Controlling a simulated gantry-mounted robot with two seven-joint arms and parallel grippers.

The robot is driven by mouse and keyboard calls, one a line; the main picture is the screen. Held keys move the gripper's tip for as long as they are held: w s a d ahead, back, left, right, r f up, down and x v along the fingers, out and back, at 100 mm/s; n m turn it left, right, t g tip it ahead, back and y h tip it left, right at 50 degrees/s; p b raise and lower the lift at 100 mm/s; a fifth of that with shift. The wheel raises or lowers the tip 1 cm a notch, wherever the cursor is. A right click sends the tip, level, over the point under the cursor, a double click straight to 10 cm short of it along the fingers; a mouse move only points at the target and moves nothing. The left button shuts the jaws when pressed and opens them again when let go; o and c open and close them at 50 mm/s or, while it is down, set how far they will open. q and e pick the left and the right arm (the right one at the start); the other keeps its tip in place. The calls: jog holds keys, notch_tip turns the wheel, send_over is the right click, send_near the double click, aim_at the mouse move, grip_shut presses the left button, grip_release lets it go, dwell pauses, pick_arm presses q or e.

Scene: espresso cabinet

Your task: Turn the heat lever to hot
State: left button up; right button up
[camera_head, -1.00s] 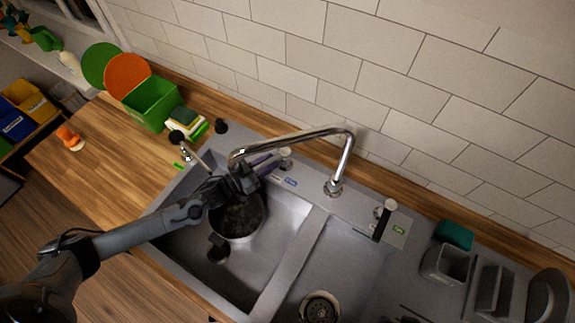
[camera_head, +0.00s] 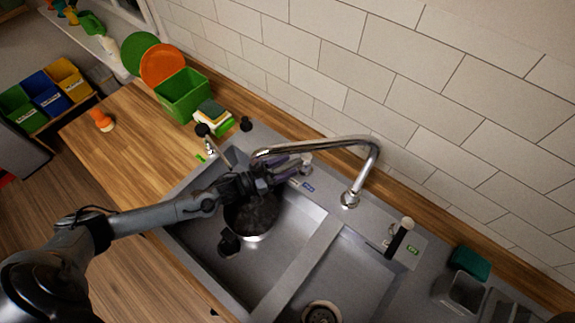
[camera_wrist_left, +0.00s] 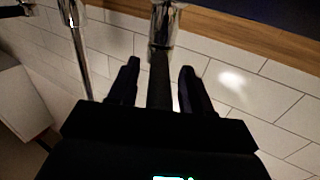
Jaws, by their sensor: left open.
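The heat lever's chrome base (camera_head: 306,160) stands behind the sink, beside small coloured labels (camera_head: 308,187). In the left wrist view its chrome body (camera_wrist_left: 166,25) carries a dark handle (camera_wrist_left: 160,85) that lies between my fingers. My right gripper is not in view.
The chrome faucet (camera_head: 372,165) arches close to my left gripper. A pot (camera_head: 250,222) sits in the left basin below my arm. A second lever with a black handle (camera_head: 399,238) stands to the right by a green label. A green bin (camera_head: 184,95) stands at the back left.

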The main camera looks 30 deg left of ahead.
pick_arm(q)
jog(key=v, duration=0.9)
jog(key=shift+s+a, duration=0.2)
jog(key=shift+s, duration=0.1)
jog(key=shift+c, duration=0.4)
